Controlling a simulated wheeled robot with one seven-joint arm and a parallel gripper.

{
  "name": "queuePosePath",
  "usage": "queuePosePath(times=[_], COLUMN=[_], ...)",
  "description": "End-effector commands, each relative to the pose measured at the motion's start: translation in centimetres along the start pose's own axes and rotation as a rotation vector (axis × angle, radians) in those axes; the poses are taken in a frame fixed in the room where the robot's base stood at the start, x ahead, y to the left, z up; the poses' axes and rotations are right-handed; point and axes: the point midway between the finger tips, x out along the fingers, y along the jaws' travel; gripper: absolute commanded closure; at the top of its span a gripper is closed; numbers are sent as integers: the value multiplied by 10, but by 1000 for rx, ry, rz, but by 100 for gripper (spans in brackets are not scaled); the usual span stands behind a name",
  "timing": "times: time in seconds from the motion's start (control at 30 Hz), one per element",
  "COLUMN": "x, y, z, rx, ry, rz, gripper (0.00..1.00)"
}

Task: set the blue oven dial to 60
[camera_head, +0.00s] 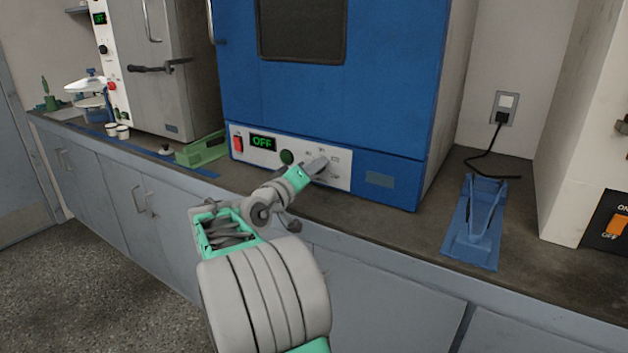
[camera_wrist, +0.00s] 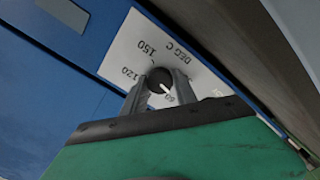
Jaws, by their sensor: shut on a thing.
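The blue oven (camera_head: 350,100) stands on the bench with a white control panel (camera_head: 262,160) along its lower front. Its black round dial (camera_wrist: 159,78) shows in the wrist view, between the two fingers of my gripper (camera_wrist: 156,88). My gripper is shut on the dial. The white pointer line on the dial points toward the lower right, at or close to the 60 label (camera_wrist: 168,97). The 120 and 150 labels show around it. In the head view my gripper (camera_head: 318,166) is at the panel's right part and hides the dial. The green display (camera_head: 262,142) reads OFF.
A red switch (camera_head: 238,143) and a green button (camera_head: 287,157) sit left of my gripper. A white oven (camera_head: 165,75) and a green rack (camera_head: 203,150) stand at left. A blue stand (camera_head: 472,235) and a wall socket (camera_head: 504,107) are at right.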

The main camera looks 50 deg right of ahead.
Motion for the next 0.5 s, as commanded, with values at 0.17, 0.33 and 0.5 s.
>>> queuePosePath(times=[0.17, 0.33, 0.5], x=[0, 0, 0], y=[-4, -3, -2], z=[4, 3, 2], rx=[140, 242, 307], ry=[-1, -1, -1], rz=[0, 0, -1], gripper=[100, 100, 100])
